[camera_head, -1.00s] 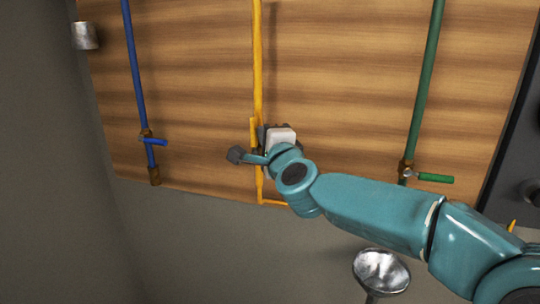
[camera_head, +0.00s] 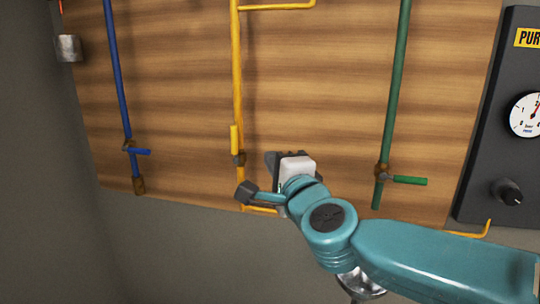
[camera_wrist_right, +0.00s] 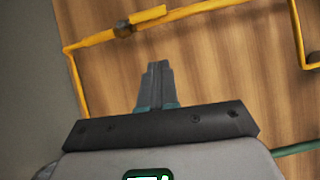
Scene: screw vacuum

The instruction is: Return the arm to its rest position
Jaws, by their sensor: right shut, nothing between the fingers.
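My right arm (camera_head: 440,254) comes in from the lower right of the head view. My right gripper (camera_head: 272,158) is at its end, in front of the wooden panel and just right of the yellow pipe (camera_head: 237,80). In the right wrist view the right gripper's fingers (camera_wrist_right: 155,66) are together with nothing between them. The yellow pipe's valve handle (camera_head: 234,140) stands in line with the pipe; it also shows in the wrist view (camera_wrist_right: 147,14), apart from the fingers. My left gripper is not in view.
The wooden panel (camera_head: 310,70) also bears a blue pipe (camera_head: 116,75) and a green pipe (camera_head: 398,75), each with its handle turned sideways. A dark gauge panel (camera_head: 490,165) stands at the right. A metal funnel-like thing (camera_head: 362,286) is partly hidden below my arm.

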